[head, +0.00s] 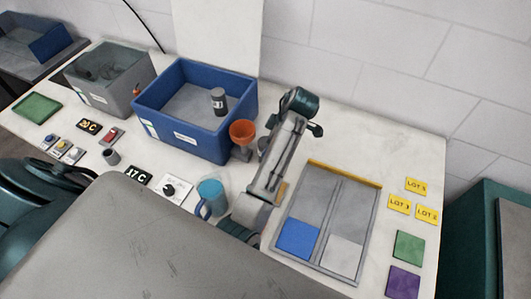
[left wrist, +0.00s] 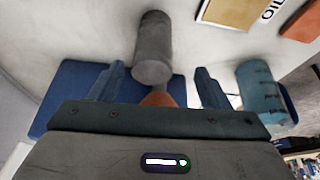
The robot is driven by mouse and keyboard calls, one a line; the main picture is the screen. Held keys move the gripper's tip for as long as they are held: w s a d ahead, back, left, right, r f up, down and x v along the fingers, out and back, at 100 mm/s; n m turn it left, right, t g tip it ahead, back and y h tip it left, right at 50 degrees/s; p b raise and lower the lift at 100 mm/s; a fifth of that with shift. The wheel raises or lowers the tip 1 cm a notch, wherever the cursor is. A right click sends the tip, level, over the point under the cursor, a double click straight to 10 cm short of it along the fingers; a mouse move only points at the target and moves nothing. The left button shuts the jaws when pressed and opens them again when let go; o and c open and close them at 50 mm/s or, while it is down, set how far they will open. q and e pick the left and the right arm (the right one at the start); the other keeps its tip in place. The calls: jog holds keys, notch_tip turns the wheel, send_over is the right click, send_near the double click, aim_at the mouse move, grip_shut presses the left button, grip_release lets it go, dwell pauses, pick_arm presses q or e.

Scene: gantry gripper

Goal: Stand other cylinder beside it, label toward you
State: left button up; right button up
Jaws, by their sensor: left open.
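A dark grey cylinder (head: 218,100) with a pale label stands upright in the blue bin (head: 150,118). Another grey cylinder (left wrist: 153,48) shows in the left wrist view, just past the fingertips and between their lines. No label shows on its visible side, and my arm seems to hide it in the head view. My left gripper (left wrist: 158,82) is open and empty, its two fingers well apart. In the head view its teal wrist (head: 300,103) is to the right of the orange cup (head: 242,133). My right gripper is not in view.
A blue mug (head: 211,195) stands in front of the orange cup and shows in the wrist view (left wrist: 262,90). A divided tray (head: 335,205) lies to the right of the arm. A small grey pot (head: 111,157) and a grey bin (head: 135,88) are to the left.

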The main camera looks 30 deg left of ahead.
pick_arm(q)
jog(key=x, duration=0.2)
jog(key=p+x, duration=0.1)
jog(key=x, duration=0.1)
jog(key=p+x, duration=0.1)
jog(key=x, duration=0.2)
jog(key=shift+w+a, duration=0.15)
jog(key=shift+w, duration=0.25)
jog(key=shift+a+f+p, duration=0.1)
jog(key=shift+f+p, duration=0.1)
jog(key=shift+p, duration=0.1)
jog(key=shift+f, duration=0.15)
jog(key=c, duration=1.1)
jog(key=shift+w, duration=0.1)
jog(key=c, duration=0.4)
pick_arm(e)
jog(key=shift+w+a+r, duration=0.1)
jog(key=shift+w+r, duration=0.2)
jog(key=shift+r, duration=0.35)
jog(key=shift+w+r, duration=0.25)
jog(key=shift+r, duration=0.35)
